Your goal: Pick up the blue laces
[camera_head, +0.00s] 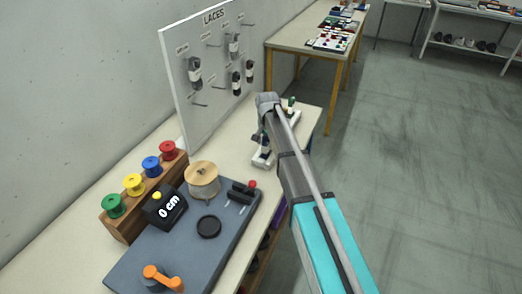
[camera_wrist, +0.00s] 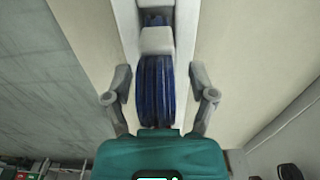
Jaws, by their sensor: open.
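The blue laces (camera_wrist: 155,90) show in the wrist view as a dark blue bundle of strands with a white band (camera_wrist: 158,41) across it. My gripper (camera_wrist: 159,78) is open, with one finger on each side of the bundle. I cannot tell whether either finger touches it. The lower end of the bundle meets the top of my gripper's body in the picture. In the head view my gripper (camera_head: 262,132) is over the far part of the bench, and I cannot make out the blue laces there.
A white board (camera_head: 185,100) marked LACES carries dark and pale bundles on hooks, left of my arm. Nearer are a wooden rack (camera_head: 125,226) of coloured spools and a grey panel (camera_head: 185,255) with a "0 cm" counter (camera_head: 167,210). Floor to the right is clear.

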